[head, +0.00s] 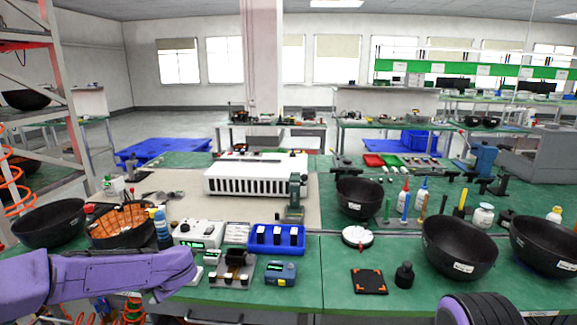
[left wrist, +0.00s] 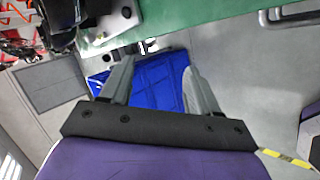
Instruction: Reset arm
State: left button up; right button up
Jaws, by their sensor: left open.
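My left gripper (left wrist: 158,78) is open in the left wrist view, with its two grey fingers apart and nothing between them. It points down past a green table edge (left wrist: 180,14) towards the floor. In the head view my purple left arm comes in from the left, low in front of the table; its gripper does not show there. A purple and black part of my right arm shows at the bottom right of the head view. My right gripper is out of view.
The green table (head: 335,277) holds a white slotted unit (head: 257,178), a blue bin (head: 262,247), black bowls (head: 460,248) and a black square pad (head: 369,281). A blue object (left wrist: 150,75) lies below the left fingers. Grey floor is beside it.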

pick_arm(q)
jog(key=s+d+f+m+t+h, duration=0.2)
jog(key=s+d+f+m, duration=0.2)
jog(key=s+f+m, duration=0.4)
jog(key=s+d+f+m+t+h, duration=0.1)
jog(key=s+d+f+m, duration=0.5)
jog(key=f, duration=0.5)
jog(key=s+a+f+m+g, duration=0.1)
jog(key=s+f+m, duration=0.1)
jog(key=s, duration=0.6)
jog(key=s+a+f+m+g+h, duration=0.1)
jog(key=s+a+f+m, duration=0.1)
jog(key=s, duration=0.7)
jog(key=s+a+f+m+g, duration=0.1)
jog(key=s+m, duration=0.3)
jog(key=s, duration=0.5)
jog(key=shift+a+f+g+h, duration=0.3)
jog(key=shift+f+g, duration=0.3)
jog(key=shift+f, duration=0.25)
